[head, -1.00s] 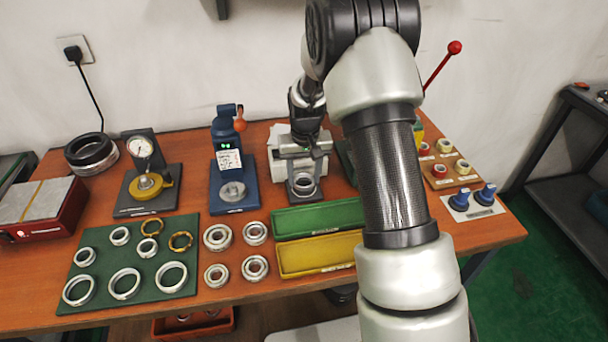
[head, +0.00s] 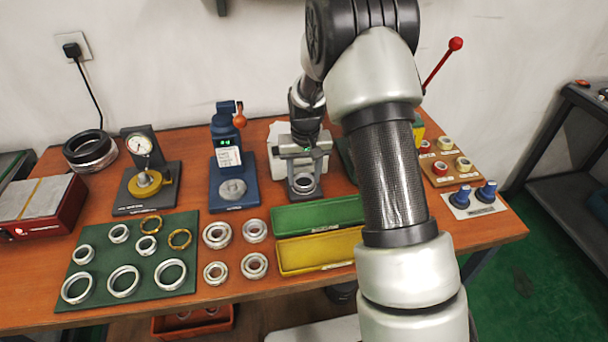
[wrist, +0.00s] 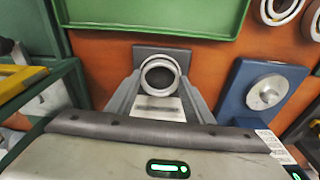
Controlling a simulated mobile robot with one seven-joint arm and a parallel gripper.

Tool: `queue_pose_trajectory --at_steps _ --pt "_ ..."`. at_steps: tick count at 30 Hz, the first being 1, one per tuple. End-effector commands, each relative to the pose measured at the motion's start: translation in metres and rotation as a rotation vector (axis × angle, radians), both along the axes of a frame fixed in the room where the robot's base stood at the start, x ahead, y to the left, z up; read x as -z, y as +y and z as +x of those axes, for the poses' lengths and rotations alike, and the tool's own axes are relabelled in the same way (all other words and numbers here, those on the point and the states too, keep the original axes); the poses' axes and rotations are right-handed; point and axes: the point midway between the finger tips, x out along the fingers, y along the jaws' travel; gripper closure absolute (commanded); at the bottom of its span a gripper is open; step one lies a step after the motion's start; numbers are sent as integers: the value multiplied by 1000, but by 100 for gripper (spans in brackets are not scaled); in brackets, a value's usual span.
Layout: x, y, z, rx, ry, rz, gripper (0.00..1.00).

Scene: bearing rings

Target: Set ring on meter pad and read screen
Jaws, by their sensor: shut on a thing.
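My gripper (head: 303,172) is at the middle back of the table, with its fingers on either side of a silver ring (head: 304,183). In the wrist view the ring (wrist: 160,76) lies between the fingertips (wrist: 160,92), over a dark grey plate (wrist: 143,53). I cannot tell whether the ring touches the plate. Left of my gripper in the head view stands a blue meter (head: 224,128) with a small green-lit screen (head: 224,142), too small to read. Its round silver pad (head: 232,189) carries no clear ring; the pad also shows in the wrist view (wrist: 267,92).
A green tray (head: 318,213) and a yellow tray (head: 320,252) lie in front. Several rings rest on a green mat (head: 100,240), with several bearings beside it. A dial gauge stand (head: 140,165) is left of the meter. Blue knobs (head: 461,198) sit at the right.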

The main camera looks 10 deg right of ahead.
Motion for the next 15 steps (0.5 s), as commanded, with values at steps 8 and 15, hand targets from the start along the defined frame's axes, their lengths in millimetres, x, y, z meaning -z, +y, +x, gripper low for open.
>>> queue_pose_trajectory --at_steps 8,15 --pt "6 0 0 0 0 0 74" --pt "6 0 0 0 0 0 74"
